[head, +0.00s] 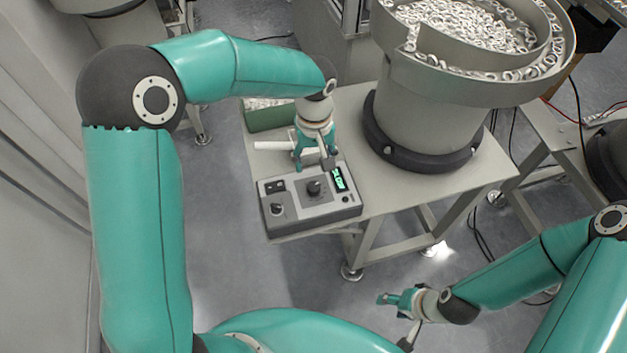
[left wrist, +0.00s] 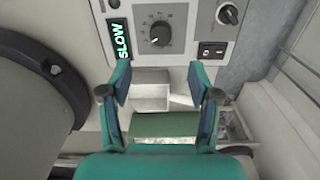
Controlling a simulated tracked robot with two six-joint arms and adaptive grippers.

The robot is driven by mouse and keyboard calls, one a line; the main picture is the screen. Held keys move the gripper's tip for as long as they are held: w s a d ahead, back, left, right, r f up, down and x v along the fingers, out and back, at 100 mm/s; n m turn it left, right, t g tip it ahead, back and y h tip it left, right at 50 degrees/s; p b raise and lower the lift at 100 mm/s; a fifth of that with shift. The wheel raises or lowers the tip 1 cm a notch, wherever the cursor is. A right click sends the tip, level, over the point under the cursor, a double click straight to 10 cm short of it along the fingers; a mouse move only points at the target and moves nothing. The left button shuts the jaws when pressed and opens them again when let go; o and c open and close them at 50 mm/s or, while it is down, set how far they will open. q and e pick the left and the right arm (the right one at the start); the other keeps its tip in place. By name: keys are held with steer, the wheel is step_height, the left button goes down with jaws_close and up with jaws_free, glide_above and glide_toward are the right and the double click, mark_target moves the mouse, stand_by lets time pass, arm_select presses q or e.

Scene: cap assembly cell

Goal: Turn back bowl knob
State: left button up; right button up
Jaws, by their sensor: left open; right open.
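A grey control box (head: 310,207) stands on the table's front edge. On its top is a black dial knob (head: 314,187) with a white scale; it also shows in the left wrist view (left wrist: 160,33). Beside it a display (head: 339,178) reads SLOW in green. A smaller knob (head: 277,209) sits near the box's front left corner. My left gripper (head: 315,165) is just behind the dial, pointing down. In the left wrist view its two fingers (left wrist: 159,72) are apart with nothing between them, and the dial lies beyond the tips. My right gripper (head: 386,299) is open and empty, low at the right.
A large bowl feeder (head: 424,110) full of white rings stands on the table, right of my left gripper. A green bin (head: 262,120) is behind the box. A switch (left wrist: 212,50) sits near the box's back edge. Floor in front is clear.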

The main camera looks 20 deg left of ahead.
mark_target(314, 186)
arm_select(q)
step_height(314, 186, down, 10)
steer(key=shift+s+f+p, duration=0.1)
steer(key=shift+p, duration=0.35)
steer(key=c, duration=1)
steer(key=shift+a, duration=0.15)
steer(key=shift+c, duration=0.8)
